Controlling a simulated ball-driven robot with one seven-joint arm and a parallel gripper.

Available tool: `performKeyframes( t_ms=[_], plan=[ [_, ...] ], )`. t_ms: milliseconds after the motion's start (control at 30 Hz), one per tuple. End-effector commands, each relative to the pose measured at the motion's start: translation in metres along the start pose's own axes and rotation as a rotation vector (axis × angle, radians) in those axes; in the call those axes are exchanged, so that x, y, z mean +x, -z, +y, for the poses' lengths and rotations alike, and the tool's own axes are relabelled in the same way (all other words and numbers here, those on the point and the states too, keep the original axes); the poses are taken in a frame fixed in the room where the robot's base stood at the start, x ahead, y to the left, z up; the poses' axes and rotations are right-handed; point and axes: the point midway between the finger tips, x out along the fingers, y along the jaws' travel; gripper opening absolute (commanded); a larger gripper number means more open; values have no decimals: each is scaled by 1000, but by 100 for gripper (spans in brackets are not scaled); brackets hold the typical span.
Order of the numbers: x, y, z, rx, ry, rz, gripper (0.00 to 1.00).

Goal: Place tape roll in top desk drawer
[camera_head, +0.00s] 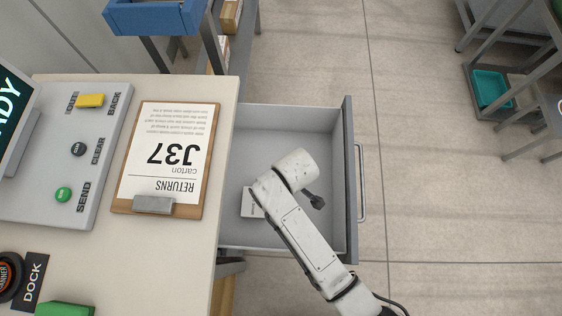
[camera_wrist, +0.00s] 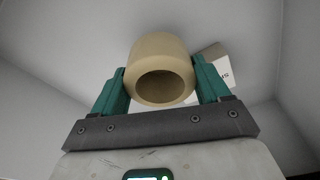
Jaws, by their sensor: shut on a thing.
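The top desk drawer (camera_head: 345,130) is pulled out from the desk's right side in the head view. My arm reaches over it, with its end above or inside the drawer. In the wrist view my gripper (camera_wrist: 160,88) is shut on the tan tape roll (camera_wrist: 160,55), one green finger on each side. Grey drawer walls surround the roll there. I cannot tell whether the roll touches the drawer floor. My arm hides the roll and the fingers in the head view.
A small white card or box (camera_head: 247,206) lies in the drawer, also seen behind the roll in the wrist view (camera_wrist: 222,72). The desk top (camera_head: 225,150) holds a clipboard (camera_head: 165,155) and a button panel (camera_head: 100,150). Clear floor lies right of the drawer.

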Motion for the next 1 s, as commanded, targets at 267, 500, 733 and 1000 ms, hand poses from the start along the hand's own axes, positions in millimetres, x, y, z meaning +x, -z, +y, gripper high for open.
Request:
performKeyframes(
  t_ms=[267,500,733,1000],
  plan=[
    [33,-5,0,0,0,-1,42],
    [34,-6,0,1,0,0,42],
    [37,-6,0,1,1,-1,80],
    [37,-6,0,2,1,-1,100]
  ],
)
